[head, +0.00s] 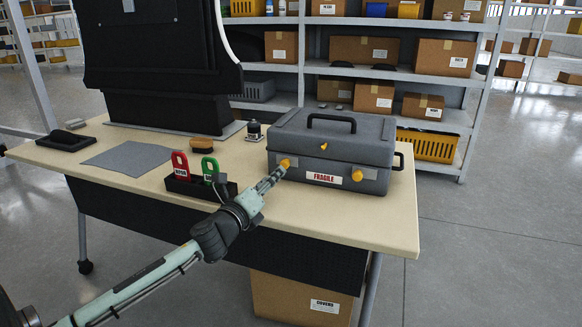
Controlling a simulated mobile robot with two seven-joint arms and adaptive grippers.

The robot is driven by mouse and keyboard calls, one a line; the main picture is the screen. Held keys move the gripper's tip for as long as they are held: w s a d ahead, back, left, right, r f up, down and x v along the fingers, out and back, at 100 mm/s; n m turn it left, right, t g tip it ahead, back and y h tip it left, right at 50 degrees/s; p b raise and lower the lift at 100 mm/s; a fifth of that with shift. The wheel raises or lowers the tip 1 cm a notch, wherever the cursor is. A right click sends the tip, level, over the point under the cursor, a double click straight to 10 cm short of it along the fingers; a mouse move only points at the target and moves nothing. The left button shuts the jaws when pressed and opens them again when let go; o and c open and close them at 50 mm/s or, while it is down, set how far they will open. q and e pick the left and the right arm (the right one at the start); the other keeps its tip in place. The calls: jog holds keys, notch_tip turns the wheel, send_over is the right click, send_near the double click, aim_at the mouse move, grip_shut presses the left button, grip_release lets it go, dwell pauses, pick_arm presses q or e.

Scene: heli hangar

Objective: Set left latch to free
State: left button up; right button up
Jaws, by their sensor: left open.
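A grey hard case (368,150) with a black top handle stands closed on the table, with a red and white FRAGILE label on its front. Its left latch (292,161) is a yellow knob at the front left, and a matching right latch (357,175) sits at the front right. My left gripper (279,172) is open, its fingertips right at the left latch and partly overlapping it in the picture. I cannot tell whether they touch it, nor the latch's exact setting. My right gripper is out of view.
The case stands on a light wooden table (400,228). A black holder (190,187) with a red tag (180,163) and a green tag (210,168) stands left of my gripper. Behind are a brush (202,144), a small jar (254,131) and shelves of boxes.

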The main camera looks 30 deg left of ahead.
aim_at(285, 164)
pick_arm(q)
jog(key=w, duration=0.2)
jog(key=w+a, duration=0.1)
jog(key=w, duration=0.4)
jog(key=shift+w+a, duration=0.25)
jog(key=shift+a, duration=0.05)
jog(key=shift+c, duration=0.4)
grip_shut()
